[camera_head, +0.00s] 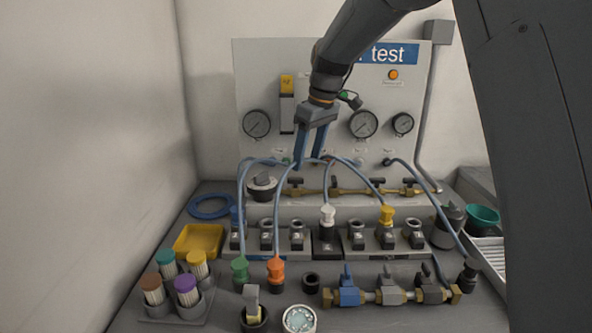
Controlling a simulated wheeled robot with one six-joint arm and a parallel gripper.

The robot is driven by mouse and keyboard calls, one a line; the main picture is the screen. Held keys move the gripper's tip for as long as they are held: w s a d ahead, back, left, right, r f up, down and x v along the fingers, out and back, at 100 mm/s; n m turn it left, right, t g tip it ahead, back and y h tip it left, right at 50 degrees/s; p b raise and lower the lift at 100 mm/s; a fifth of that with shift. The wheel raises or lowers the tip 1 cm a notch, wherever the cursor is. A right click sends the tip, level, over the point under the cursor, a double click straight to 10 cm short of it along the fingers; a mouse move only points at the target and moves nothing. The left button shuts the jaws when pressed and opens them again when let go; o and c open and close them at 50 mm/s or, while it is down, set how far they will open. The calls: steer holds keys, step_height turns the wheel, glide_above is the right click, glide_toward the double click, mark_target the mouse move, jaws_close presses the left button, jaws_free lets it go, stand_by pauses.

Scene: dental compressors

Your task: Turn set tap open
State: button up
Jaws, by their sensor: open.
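My gripper (309,160) is open, with blue fingers pointing down in front of the panel and nothing visible between them. A brass pipe (362,191) runs along the panel's foot, with several small black-handled taps, one near the left end (295,184) and one at the right (408,183). The fingers appear just above the left part of this pipe; contact cannot be told. A front valve row has a blue tap (348,290), a grey tap (389,290) and a dark tap (428,290), handles upright. No readable label shows which one is the set tap.
Blue hoses (243,200) arch between the panel and the sockets below the fingers. Gauges (363,124) sit on the panel (265,75). A yellow tray (199,241), a tube rack (172,309) and a green bowl (483,215) stand around. My dark body covers the right side.

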mark_target(295, 179)
steer(key=s+a+r+m+t+h+p, duration=0.1)
steer(key=s+a+m+t+h+p, duration=0.2)
steer(key=m, duration=0.9)
steer(key=shift+w+a+p+x, duration=0.1)
steer(key=shift+w+a+x, duration=0.05)
steer(key=shift+x, duration=1.15)
steer(key=shift+w+a+p+x, duration=0.1)
steer(key=shift+w+a+x, duration=0.05)
steer(key=shift+x, duration=1.15)
steer(key=shift+w+a+p+x, duration=0.1)
steer(key=shift+w+a+x, duration=0.05)
steer(key=shift+x, duration=1.2)
steer(key=shift+r, duration=0.15)
